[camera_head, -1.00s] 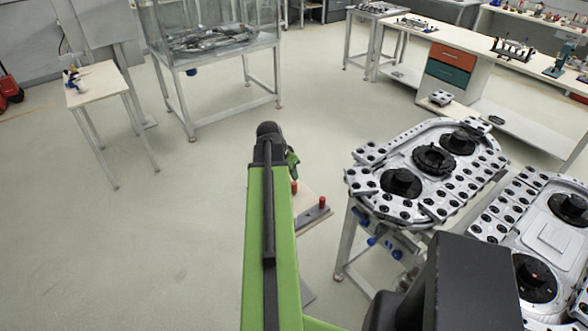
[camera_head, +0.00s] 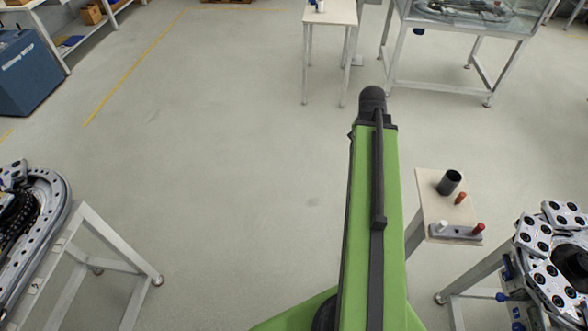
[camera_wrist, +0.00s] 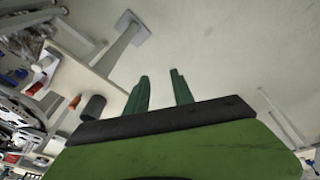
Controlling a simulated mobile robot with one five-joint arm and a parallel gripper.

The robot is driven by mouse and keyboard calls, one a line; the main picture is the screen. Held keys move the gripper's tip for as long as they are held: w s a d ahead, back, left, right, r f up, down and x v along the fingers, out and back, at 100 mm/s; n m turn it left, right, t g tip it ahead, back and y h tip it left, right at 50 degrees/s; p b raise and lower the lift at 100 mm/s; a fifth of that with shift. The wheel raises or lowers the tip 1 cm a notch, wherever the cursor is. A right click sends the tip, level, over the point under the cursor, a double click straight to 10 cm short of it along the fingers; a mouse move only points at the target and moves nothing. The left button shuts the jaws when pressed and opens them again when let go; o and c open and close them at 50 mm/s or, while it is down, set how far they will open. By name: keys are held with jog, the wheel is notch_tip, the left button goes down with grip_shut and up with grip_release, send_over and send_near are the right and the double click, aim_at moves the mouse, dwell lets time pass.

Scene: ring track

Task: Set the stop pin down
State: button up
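My gripper (camera_wrist: 160,76) shows in the wrist view with its two green fingers apart and only floor between them. My own arm hides it in the head view. A small pale table (camera_head: 432,188) stands right of my arm. On it, a red pin (camera_head: 460,198) stands beside a black cup (camera_head: 449,182). A grey bar (camera_head: 461,236) at the near edge bears a white pin (camera_head: 443,222) and another red pin (camera_head: 478,228). I cannot tell which is the stop pin. In the wrist view, the black cup (camera_wrist: 93,107) and a red pin (camera_wrist: 75,102) are left of my gripper, apart from it.
A machine part with black fittings (camera_head: 560,255) is at the right on a metal stand. Another assembly on a stand (camera_head: 40,215) is at the left. A small table (camera_head: 330,12) and a glass tank (camera_head: 470,18) stand farther off. The floor left of my arm is clear.

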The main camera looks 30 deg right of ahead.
jog(key=w+a+n+y, duration=0.1)
jog(key=a+n, duration=0.3)
jog(key=a, duration=0.8)
jog(key=w+a+n, duration=0.4)
jog(key=a, duration=0.9)
jog(key=w+a+n+y, duration=0.1)
jog(key=a+n, duration=0.3)
jog(key=a, duration=0.8)
jog(key=shift+w+a+f+n+y, duration=0.25)
jog(key=shift+w+a+n+y, duration=0.1)
jog(key=shift+w, duration=0.35)
notch_tip(320, 180, down, 4)
jog(key=b, duration=0.3)
jog(key=shift+r, duration=0.25)
jog(key=shift+d, duration=0.15)
